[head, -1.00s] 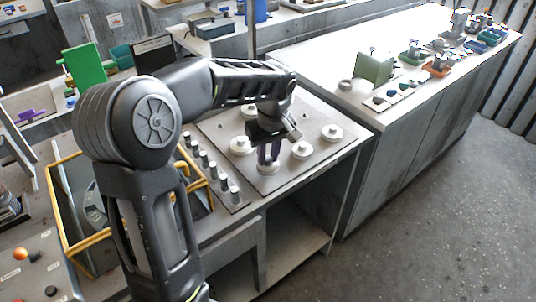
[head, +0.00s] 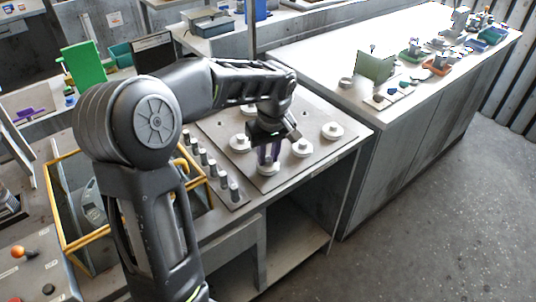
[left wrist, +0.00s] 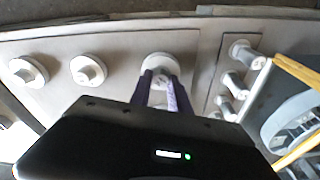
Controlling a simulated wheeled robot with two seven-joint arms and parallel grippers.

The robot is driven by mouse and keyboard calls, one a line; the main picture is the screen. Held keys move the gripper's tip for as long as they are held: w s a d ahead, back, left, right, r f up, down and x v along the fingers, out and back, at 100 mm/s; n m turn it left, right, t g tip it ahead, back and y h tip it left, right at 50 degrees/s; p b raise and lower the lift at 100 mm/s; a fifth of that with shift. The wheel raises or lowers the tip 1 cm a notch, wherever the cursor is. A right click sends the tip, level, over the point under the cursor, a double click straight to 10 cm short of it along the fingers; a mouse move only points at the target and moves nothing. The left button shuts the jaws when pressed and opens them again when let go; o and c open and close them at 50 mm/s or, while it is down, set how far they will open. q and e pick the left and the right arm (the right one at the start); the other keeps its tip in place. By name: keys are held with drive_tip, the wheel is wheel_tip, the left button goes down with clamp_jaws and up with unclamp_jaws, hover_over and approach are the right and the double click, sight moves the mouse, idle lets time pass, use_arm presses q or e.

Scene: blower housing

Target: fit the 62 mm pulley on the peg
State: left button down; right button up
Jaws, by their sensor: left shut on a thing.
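My left gripper (head: 268,160) points down with its purple fingers shut on the raised hub of a white pulley (head: 268,170). This pulley rests on, or just above, the grey board (head: 285,185) near its front edge. In the left wrist view the fingers (left wrist: 163,88) straddle the hub, and the wide rim of the held pulley (left wrist: 162,62) shows around it. Several other white pulleys (head: 301,149) sit on the board. Their sizes are hard to tell apart. A row of short grey pegs (head: 222,180) stands on a strip; they also show in the left wrist view (left wrist: 232,82).
A yellow-framed bin (head: 72,243) stands left of the peg strip. The floor on the right is clear.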

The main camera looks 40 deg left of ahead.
use_arm(q)
drive_tip(key=shift+f, duration=0.2)
drive_tip(key=shift+f+b, duration=0.3)
drive_tip(key=shift+b, duration=0.15)
drive_tip(key=c, duration=1.1)
unclamp_jaws()
drive_tip(key=shift+c, duration=0.2)
drive_tip(key=shift+r+p, duration=0.9)
drive_tip(key=shift+r, duration=0.4)
